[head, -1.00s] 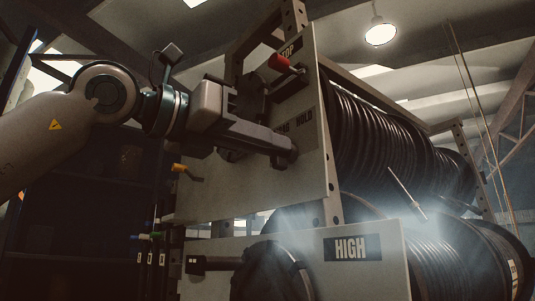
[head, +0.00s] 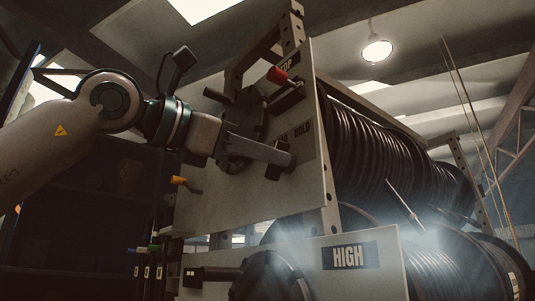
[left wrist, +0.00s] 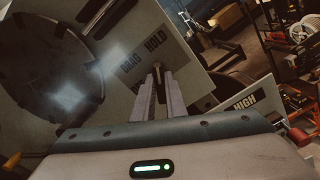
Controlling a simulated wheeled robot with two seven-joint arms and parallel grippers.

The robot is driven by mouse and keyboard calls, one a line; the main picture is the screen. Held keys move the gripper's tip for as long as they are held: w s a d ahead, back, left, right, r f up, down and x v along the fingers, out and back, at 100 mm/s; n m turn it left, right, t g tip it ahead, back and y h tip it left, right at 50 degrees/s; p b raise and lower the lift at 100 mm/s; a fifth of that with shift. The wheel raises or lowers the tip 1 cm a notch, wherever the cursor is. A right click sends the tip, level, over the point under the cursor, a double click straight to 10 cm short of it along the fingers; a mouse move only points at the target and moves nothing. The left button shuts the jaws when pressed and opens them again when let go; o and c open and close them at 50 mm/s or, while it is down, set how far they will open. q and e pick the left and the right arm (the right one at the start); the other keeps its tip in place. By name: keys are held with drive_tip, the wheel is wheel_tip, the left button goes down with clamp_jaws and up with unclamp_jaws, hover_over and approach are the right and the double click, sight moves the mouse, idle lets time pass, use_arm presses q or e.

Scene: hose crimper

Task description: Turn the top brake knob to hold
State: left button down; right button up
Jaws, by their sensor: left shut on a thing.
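The top panel (head: 245,195) carries a TOP label and a DRAG/HOLD label (head: 303,138), which also shows in the left wrist view (left wrist: 142,54). The dark brake knob (head: 277,166) sticks out of this panel just below the label. My left gripper (head: 283,156) reaches in from the left with its long fingers shut on the knob. In the left wrist view, the fingertips (left wrist: 159,76) close together below the label, hiding most of the knob. I cannot tell which word the knob points to. My right gripper is not in view.
Below is a second panel with a HIGH label (head: 348,256). Hose reels (head: 375,150) lie behind the panels.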

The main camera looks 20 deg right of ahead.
use_arm(q)
drive_tip(key=c, duration=1.8)
unclamp_jaws()
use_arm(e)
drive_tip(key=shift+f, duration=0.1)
